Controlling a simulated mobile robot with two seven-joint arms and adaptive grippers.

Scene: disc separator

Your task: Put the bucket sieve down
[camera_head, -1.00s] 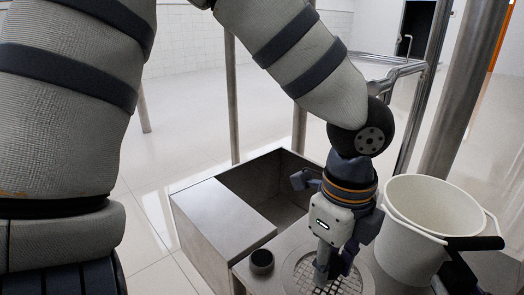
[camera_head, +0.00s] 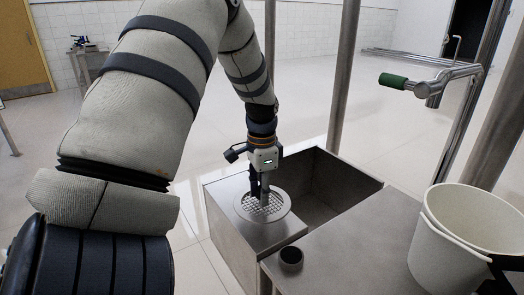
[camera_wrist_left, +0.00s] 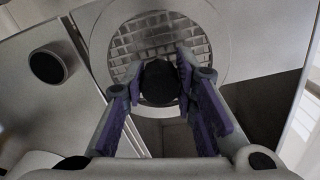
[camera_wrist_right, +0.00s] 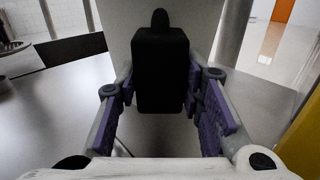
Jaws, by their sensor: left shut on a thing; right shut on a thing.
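The bucket sieve, a round metal disc with a mesh middle (camera_head: 283,209), is level over the flat left part of the metal box. I cannot tell if it touches that surface. My left gripper (camera_head: 262,197) points down at its middle and is shut on its dark knob (camera_wrist_left: 160,84), which shows in the left wrist view in front of the mesh. My right gripper (camera_wrist_right: 160,88) is shut on the black handle grip (camera_wrist_right: 160,60) of the white bucket (camera_head: 445,245).
The metal box (camera_head: 345,176) has an open compartment right of the sieve. A green-ended bar (camera_head: 393,81) and metal posts (camera_head: 343,80) stand behind.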

